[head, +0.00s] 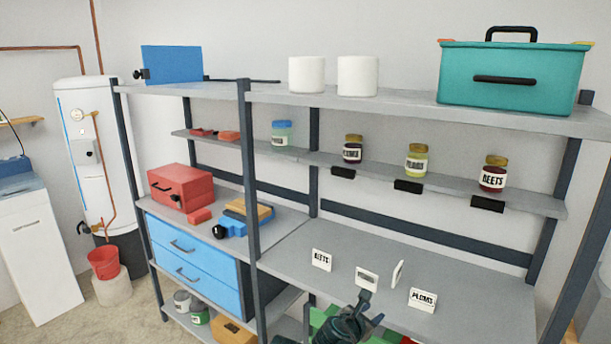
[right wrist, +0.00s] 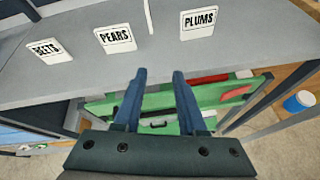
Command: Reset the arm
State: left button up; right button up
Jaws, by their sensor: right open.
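My right gripper (head: 370,306) is at the bottom of the head view, in front of the lower shelf board's front edge. In the right wrist view its two blue-grey fingers (right wrist: 159,73) are apart with nothing between them. Label cards stand on the grey lower board (head: 465,285): a beets card (head: 322,260), a card partly behind my gripper (head: 367,279), one seen nearly edge-on (head: 397,273) and a plums card (head: 422,299). The right wrist view shows the beets card (right wrist: 47,50), a pears card (right wrist: 116,38) and the plums card (right wrist: 199,22). My left gripper is not in view.
Several labelled jars, including beets (head: 493,174), stand on the narrow upper shelf. A teal toolbox (head: 510,75) and two white canisters (head: 357,76) are on top. A green case (right wrist: 100,108) lies below the board. Blue drawers (head: 195,258) are at left.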

jog(key=s+a+f+m+g+y+p, duration=0.1)
jog(key=s+a+f+m+g+y, duration=0.1)
jog(key=s+m, duration=0.5)
jog(key=s+a+f+m+g+y+p, duration=0.1)
jog(key=s+a+f+m+g+y, duration=0.1)
jog(key=s+a+m+g, duration=0.3)
jog(key=s+a+f+m+g+y+p, duration=0.2)
jog(key=s+a+f+m+g, duration=0.1)
jog(key=s+m, duration=0.5)
jog(key=shift+s+a+f+m+g, duration=0.3)
jog(key=shift+a+f+m, duration=0.2)
jog(key=shift+m, duration=0.6)
